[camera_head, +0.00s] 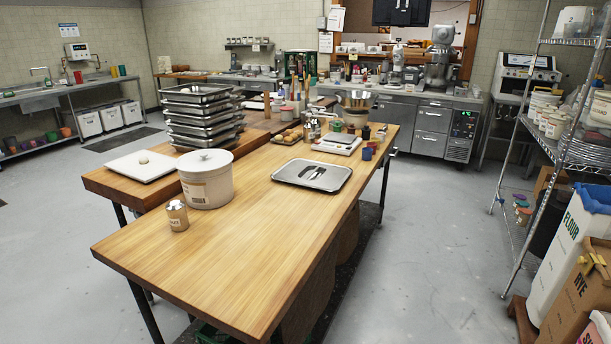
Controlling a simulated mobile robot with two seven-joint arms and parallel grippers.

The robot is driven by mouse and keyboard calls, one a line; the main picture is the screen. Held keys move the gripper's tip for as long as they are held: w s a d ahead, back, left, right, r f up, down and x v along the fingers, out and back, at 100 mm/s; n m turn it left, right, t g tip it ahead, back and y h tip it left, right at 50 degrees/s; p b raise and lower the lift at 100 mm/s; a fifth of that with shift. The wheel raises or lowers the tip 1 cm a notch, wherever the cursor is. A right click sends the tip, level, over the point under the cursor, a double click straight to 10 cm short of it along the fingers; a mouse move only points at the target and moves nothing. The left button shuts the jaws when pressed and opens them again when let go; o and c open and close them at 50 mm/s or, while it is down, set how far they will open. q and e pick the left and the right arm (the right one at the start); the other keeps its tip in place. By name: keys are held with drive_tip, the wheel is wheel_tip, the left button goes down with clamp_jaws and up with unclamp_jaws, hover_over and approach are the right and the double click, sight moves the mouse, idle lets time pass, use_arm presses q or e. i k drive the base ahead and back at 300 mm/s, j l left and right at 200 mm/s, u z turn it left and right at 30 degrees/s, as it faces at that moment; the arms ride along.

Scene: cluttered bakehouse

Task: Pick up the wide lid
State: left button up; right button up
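I cannot tell for certain which of the two is the wide lid. Neither of my grippers is in view.
A scale (338,143) stands behind the metal lid. The table's front is clear. A wire shelf (560,148) stands at the right.

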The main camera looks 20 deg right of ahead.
sight(328, 177)
drive_tip(key=l+u, duration=0.4)
drive_tip(key=l, duration=0.45)
drive_tip(key=i+l+u, duration=0.2)
drive_tip(key=l+u, duration=0.15)
drive_tip(key=l, duration=0.5)
drive_tip(key=l+u, duration=0.35)
drive_tip(key=l, duration=0.5)
drive_tip(key=l+u, duration=0.35)
drive_tip(key=l, duration=0.5)
